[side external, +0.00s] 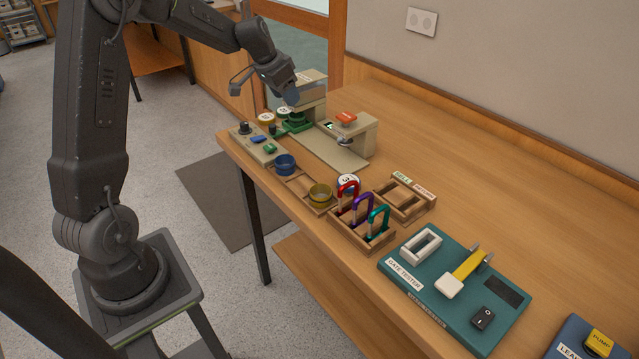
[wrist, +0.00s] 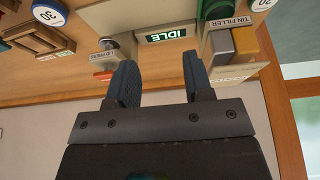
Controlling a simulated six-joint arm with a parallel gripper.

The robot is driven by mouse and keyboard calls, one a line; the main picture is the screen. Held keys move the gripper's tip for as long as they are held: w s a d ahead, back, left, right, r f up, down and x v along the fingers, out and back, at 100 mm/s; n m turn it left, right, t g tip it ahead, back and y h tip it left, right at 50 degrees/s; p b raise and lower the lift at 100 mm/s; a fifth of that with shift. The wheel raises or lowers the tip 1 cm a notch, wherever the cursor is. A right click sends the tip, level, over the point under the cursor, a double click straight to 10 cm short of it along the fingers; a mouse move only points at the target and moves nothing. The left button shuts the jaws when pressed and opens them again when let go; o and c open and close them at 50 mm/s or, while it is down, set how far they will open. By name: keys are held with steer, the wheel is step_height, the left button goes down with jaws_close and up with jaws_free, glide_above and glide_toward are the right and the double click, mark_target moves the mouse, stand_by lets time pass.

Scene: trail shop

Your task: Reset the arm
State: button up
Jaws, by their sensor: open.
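My gripper (side external: 291,96) is at the end of my raised arm, above the far left end of the wooden bench, close to the beige machine (side external: 362,135). In the wrist view my gripper (wrist: 160,72) has its two blue fingers spread apart, with nothing between them. The wrist view is upside down and shows a lit display reading IDLE (wrist: 166,35) beyond the fingers. Labels for a tin filler (wrist: 232,22) and a lid press show beside it.
A control box (side external: 256,146), a blue tin (side external: 285,165) and an olive tin (side external: 320,195) line the front edge. A rack (side external: 345,232) holds red, purple and teal carabiners. A teal gate tester (side external: 420,290) lies nearer. The bench's back right is clear.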

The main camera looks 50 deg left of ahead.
steer(key=s+d+r, duration=0.5)
steer(key=s+d, duration=0.3)
steer(key=d, duration=0.3)
steer(key=s+d+r, duration=0.5)
steer(key=s+d, duration=0.4)
steer(key=d, duration=0.1)
steer(key=s+d+f+t, duration=0.1)
steer(key=s+d, duration=0.3)
steer(key=s, duration=0.5)
steer(key=shift+s+f, duration=0.2)
steer(key=shift+f, duration=0.3)
